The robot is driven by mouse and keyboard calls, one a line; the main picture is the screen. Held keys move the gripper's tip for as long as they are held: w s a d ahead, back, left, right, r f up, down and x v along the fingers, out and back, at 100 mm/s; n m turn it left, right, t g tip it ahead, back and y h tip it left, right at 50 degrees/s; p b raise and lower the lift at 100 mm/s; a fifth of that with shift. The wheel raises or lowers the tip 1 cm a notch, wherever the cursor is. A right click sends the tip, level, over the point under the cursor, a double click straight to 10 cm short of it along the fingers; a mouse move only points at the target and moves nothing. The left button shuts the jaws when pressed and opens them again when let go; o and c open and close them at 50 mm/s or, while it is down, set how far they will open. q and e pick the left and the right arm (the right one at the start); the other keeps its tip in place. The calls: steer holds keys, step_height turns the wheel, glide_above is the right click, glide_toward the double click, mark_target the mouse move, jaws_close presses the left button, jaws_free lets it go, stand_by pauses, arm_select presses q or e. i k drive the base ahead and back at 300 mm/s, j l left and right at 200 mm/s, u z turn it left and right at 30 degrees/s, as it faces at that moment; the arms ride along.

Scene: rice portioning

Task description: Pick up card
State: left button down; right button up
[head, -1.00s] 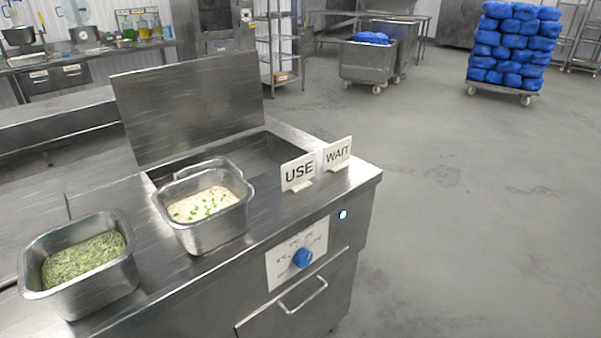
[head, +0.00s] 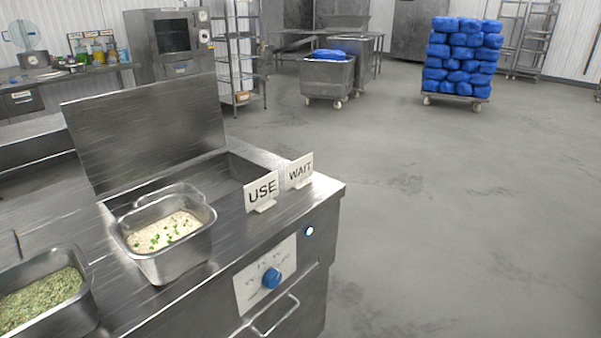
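Two white cards stand upright on the right end of the steel counter in the head view. The USE card (head: 262,191) is nearer and to the left. The WAIT card (head: 299,171) stands beside it, close to the counter's right edge. Neither of my grippers is in view.
A steel pan of rice with green bits (head: 164,242) and a pan of green herbs (head: 48,300) stand on the counter (head: 225,240). A raised lid (head: 147,132) is behind an open well. The floor to the right is clear. A cart with blue bags (head: 461,58) stands far back.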

mark_target(258, 194)
steer(key=i+l+u, duration=0.1)
steer(key=u, duration=1.55)
steer(key=l+u, duration=0.45)
steer(key=k+l+u, duration=0.2)
steer(key=u, duration=0.3)
steer(key=k+l+u, duration=0.15)
steer(key=l, duration=0.15)
steer(key=k+l+u, duration=0.15)
steer(key=l, duration=0.15)
steer(key=k+l+u, duration=0.2)
steer(key=i+l, duration=0.05)
steer(key=l, duration=0.05)
